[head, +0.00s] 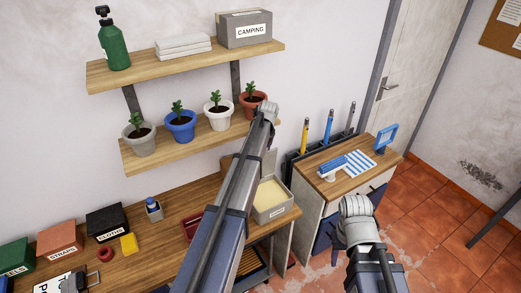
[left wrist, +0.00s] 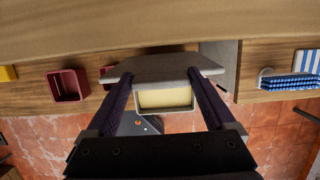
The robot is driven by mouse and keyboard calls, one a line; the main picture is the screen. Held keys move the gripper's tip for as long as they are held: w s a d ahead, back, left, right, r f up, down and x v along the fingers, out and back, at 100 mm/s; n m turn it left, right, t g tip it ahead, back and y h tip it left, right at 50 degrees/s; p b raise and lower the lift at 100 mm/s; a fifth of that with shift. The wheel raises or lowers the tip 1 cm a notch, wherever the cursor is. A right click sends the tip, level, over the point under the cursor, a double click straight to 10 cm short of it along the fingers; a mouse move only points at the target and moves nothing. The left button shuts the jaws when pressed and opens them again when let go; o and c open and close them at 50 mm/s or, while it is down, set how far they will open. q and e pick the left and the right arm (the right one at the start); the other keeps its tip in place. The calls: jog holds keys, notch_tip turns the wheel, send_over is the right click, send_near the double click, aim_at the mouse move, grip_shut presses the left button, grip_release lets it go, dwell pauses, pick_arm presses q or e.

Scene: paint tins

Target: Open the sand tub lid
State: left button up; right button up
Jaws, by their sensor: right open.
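The sand tub (head: 285,206), a grey box with a small label, stands at the right end of the wooden bench, and pale sand shows in its open top. Its grey lid (left wrist: 162,66) is off the tub, held between the fingers of my left gripper (left wrist: 162,80) in the left wrist view. The tub (left wrist: 165,107) shows past the lid there. In the head view my left forearm hides most of the left gripper and part of the tub. My right gripper (head: 336,243) is open and empty, low in front of the cabinet.
The wooden cabinet (head: 340,160) right of the tub carries a striped cloth (head: 359,163), a brush and a blue frame (head: 386,138). A red tray (left wrist: 67,85) lies left on the bench. A shelf with several potted plants (head: 180,125) hangs above.

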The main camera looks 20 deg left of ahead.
pick_arm(q)
jog(key=shift+o, duration=0.8)
jog(key=shift+a, duration=0.1)
jog(key=shift+r, duration=0.1)
jog(key=p+v, duration=0.7)
jog(key=shift+r, duration=0.25)
jog(key=s+d+f+n+b, duration=0.6)
jog(key=s+d+n, duration=0.1)
jog(key=s, duration=0.4)
jog(key=s+d+f+n+g+b, duration=0.1)
jog(key=s+d+f+n+b, duration=0.5)
jog(key=s+d, duration=0.4)
jog(key=s+d+f+n+g+h+b, duration=0.1)
jog(key=s+d+f+n+b, duration=0.6)
jog(key=s, duration=0.5)
jog(key=shift+s+d+f+n, duration=0.4)
jog(key=shift+d+f+n, duration=0.15)
jog(key=shift+d+n, duration=0.5)
